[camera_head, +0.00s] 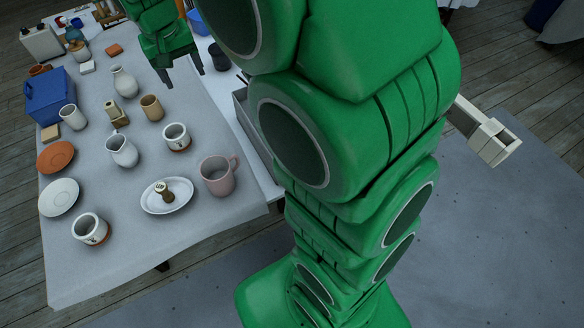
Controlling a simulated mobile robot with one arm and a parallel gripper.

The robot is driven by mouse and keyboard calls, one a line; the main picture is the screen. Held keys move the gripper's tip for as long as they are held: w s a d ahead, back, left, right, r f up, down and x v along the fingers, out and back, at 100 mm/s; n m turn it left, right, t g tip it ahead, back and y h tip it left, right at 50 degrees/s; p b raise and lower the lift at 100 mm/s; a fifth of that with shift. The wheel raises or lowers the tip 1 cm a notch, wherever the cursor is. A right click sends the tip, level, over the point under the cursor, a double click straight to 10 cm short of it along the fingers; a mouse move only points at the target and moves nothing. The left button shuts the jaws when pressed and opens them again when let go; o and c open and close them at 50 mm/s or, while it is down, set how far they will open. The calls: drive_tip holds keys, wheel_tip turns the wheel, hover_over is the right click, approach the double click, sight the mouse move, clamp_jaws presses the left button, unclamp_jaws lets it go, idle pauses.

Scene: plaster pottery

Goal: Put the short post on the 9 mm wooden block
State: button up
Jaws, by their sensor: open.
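My gripper (181,72) is open, with its dark fingers pointing down over the far right part of the cloth-covered table. I see nothing between the fingers. A small tan upright piece (112,108) stands among the pottery, left of the tan cup; it may be the short post, but I cannot tell for sure. A small flat tan block (50,132) lies near the left edge, in front of the blue box; it looks like wood, and I cannot read its thickness. My gripper is apart from both, beyond them and to the right.
The table (190,225) holds a white pitcher (122,150), tan cup (152,107), pink mug (218,176), white vase (124,82), blue box (50,95) and an oval dish (181,203) with a stamp-like piece (163,191). The front is clear. My arm hides the right side.

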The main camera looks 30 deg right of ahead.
drive_tip(key=s+d+g, duration=0.1)
drive_tip(key=s+d, duration=0.1)
drive_tip(key=s, duration=0.9)
drive_tip(key=s+d+g, duration=0.1)
drive_tip(key=s+d, duration=0.2)
drive_tip(key=s, duration=0.8)
drive_tip(key=s+d+g+y, duration=0.1)
drive_tip(key=s+d, duration=0.2)
drive_tip(key=s, duration=0.9)
drive_tip(key=shift+d, duration=0.25)
